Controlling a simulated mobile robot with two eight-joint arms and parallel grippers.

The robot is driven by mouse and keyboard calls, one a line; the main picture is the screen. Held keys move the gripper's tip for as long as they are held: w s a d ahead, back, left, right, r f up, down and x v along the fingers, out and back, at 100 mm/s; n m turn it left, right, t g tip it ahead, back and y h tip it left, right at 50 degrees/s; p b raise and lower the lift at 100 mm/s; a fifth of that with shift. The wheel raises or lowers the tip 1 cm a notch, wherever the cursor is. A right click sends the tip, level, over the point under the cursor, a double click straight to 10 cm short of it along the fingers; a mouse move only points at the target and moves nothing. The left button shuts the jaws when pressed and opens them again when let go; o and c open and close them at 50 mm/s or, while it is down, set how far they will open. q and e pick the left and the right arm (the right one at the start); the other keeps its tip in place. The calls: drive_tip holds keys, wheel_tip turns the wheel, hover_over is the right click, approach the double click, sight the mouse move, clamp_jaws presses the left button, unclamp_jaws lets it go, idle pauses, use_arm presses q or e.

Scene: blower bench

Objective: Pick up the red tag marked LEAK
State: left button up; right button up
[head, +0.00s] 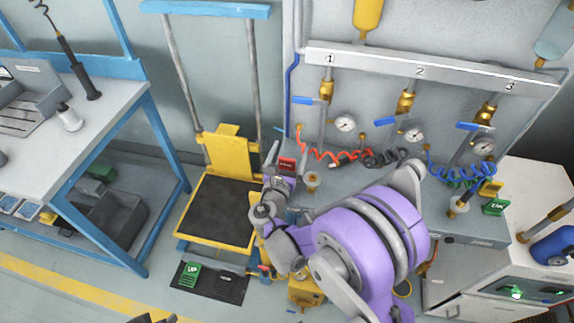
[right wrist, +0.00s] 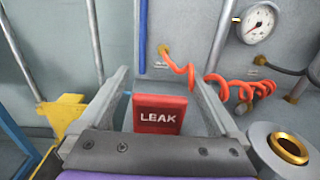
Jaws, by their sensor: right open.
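The red tag (head: 286,164) stands at the left end of the grey bench below station 1. In the right wrist view the red tag (right wrist: 160,112) faces me upright, and its white word LEAK is readable. My right gripper (head: 284,158) is open at the tag. In the right wrist view the two fingers of my right gripper (right wrist: 155,95) stand left and right of the tag, with a gap on each side. The tag's lower edge is hidden behind the gripper body. Dark tips at the bottom edge of the head view may be my left gripper (head: 152,319).
A round fitting with a brass ring (right wrist: 288,148) stands close right of my right gripper. Orange coiled hose (head: 335,156) and a gauge (head: 345,123) are behind. A green tag (head: 494,207) is at the bench's right end. A yellow lift platform (head: 180,225) is left.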

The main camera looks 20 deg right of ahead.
drive_tip(key=c, duration=1.4)
